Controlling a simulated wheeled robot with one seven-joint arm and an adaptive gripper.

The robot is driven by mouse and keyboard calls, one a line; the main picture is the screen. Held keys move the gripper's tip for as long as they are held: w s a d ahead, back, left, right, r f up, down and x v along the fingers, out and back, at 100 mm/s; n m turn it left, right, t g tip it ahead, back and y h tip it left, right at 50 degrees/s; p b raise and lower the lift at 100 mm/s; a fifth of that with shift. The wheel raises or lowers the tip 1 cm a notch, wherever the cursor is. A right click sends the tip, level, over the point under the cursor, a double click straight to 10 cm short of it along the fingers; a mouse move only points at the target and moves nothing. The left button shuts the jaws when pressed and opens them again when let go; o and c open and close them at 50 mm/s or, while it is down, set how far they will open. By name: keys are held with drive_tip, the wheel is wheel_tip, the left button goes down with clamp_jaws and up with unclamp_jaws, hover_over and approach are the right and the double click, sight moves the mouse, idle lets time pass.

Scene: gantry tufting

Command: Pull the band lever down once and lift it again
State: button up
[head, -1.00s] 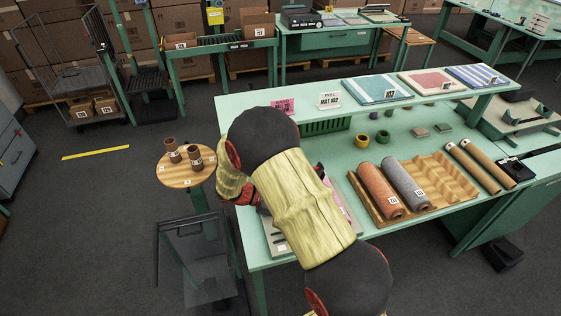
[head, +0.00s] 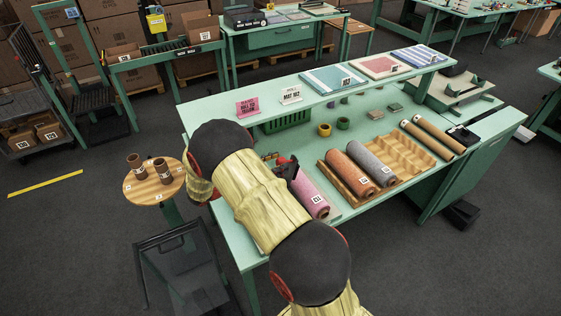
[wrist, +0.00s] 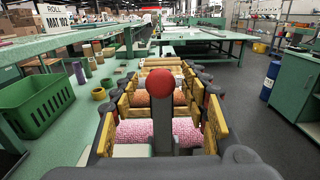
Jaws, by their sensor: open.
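A dark upright lever with a red ball knob (wrist: 161,83) stands in the middle of the wrist view, close to the camera. My gripper (head: 284,165) is open over the left part of the long green bench, beside the pink roll (head: 309,194). The lever's foot is hidden, and I cannot make the lever out in the head view, where my arm covers that area.
A wooden tray (head: 408,157) holds an orange roll (head: 350,173) and a grey roll (head: 371,161). A green basket (wrist: 42,101) stands under the bench shelf (head: 220,110). A round wooden table (head: 140,190) with brown tubes stands left. Dark floor is free at the front right.

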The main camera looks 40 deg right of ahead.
drive_tip(key=shift+x, duration=0.95)
drive_tip(key=shift+c, duration=1.3)
clamp_jaws()
